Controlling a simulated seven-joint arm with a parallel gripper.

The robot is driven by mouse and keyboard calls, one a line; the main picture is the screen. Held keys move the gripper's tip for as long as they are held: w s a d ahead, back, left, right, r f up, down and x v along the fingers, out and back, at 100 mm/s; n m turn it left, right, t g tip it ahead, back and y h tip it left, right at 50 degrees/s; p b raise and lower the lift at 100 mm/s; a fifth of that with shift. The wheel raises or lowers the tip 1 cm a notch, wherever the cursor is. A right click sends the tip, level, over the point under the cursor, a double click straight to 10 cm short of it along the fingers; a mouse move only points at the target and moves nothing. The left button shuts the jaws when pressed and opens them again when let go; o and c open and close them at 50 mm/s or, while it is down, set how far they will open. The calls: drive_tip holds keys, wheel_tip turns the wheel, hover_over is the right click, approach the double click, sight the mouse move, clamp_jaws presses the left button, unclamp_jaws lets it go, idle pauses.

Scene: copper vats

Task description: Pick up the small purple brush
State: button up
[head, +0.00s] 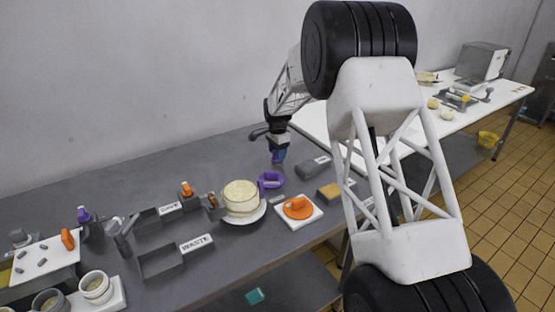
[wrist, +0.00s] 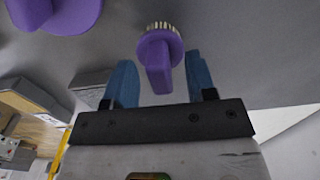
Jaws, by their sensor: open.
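The small purple brush (wrist: 158,62) shows in the wrist view, with a round head, a fringe of pale bristles along its far edge and a stubby handle pointing towards my gripper. My gripper (wrist: 161,82) is open, with one blue finger on each side of the handle and a visible gap on both sides. In the head view my gripper (head: 278,156) is low over the back of the grey bench; I cannot clearly tell the small brush from the fingers there.
A larger purple tool (head: 270,181) lies just in front of my gripper; a purple piece (wrist: 60,12) fills the wrist view's upper left. A cheese on a plate (head: 241,197), an orange tool on a white board (head: 298,209) and a grey block (head: 313,167) stand nearby.

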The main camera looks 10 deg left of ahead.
idle(0.4)
clamp_jaws()
drive_tip(key=shift+r, duration=5)
drive_tip(key=c, duration=0.8)
unclamp_jaws()
drive_tip(key=shift+c, duration=0.6)
drive_tip(key=s+d, duration=0.2)
drive_tip(key=d, duration=1)
drive_tip(key=shift+s+d, duration=0.4)
